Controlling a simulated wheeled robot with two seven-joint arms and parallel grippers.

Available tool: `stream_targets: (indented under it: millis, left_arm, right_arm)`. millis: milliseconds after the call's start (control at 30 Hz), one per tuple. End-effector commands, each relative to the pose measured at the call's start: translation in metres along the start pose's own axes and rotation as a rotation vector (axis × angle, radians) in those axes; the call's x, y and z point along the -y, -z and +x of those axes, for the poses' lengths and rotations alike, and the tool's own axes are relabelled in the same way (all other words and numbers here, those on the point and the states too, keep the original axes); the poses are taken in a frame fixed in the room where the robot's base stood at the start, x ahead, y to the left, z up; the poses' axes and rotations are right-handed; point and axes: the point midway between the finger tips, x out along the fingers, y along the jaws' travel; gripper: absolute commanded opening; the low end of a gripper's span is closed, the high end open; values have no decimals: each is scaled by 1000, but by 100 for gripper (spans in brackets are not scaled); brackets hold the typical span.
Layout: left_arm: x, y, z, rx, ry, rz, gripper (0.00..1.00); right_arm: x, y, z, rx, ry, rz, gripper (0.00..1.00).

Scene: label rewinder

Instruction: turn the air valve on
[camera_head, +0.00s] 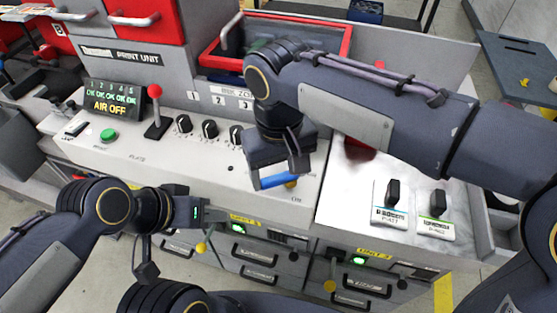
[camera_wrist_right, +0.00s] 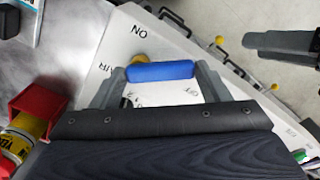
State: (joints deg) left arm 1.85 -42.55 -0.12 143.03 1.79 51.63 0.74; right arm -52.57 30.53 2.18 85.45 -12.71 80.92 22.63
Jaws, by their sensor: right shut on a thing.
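The air valve has a blue handle (camera_head: 279,180) on the right part of the grey console top. In the right wrist view the blue handle (camera_wrist_right: 160,71) lies between my fingers, with a yellow pivot (camera_wrist_right: 139,58) beside it. ON, AIR and OFF are printed around it. My right gripper (camera_head: 277,172) is shut on the handle; its fingers also show in the wrist view (camera_wrist_right: 160,84). The display (camera_head: 113,98) reads AIR OFF. My left gripper (camera_head: 200,212) is apart from the valve, near the console's front edge; its opening is unclear.
Left of the valve are several black knobs (camera_head: 209,129), a red-topped lever (camera_head: 156,110) and a green button (camera_head: 108,134). Two labelled black switches (camera_head: 393,192) stand to the right. Yellow-knobbed levers (camera_head: 201,247) stick out at the front. A red-rimmed bin (camera_head: 346,40) stands behind.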

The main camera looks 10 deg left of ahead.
Motion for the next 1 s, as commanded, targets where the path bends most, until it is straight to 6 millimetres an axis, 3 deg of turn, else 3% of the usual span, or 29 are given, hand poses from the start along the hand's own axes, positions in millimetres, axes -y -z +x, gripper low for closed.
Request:
stream_targets:
  millis: [500, 1000]
  left_arm:
    - [-6, 7, -14, 0, 0, 0, 36]
    - [-7, 8, -15, 0, 0, 0, 36]
  right_arm:
    - [-2, -8, -1, -2, 1, -339, 46]
    - [-2, -9, -1, -4, 0, -406, 46]
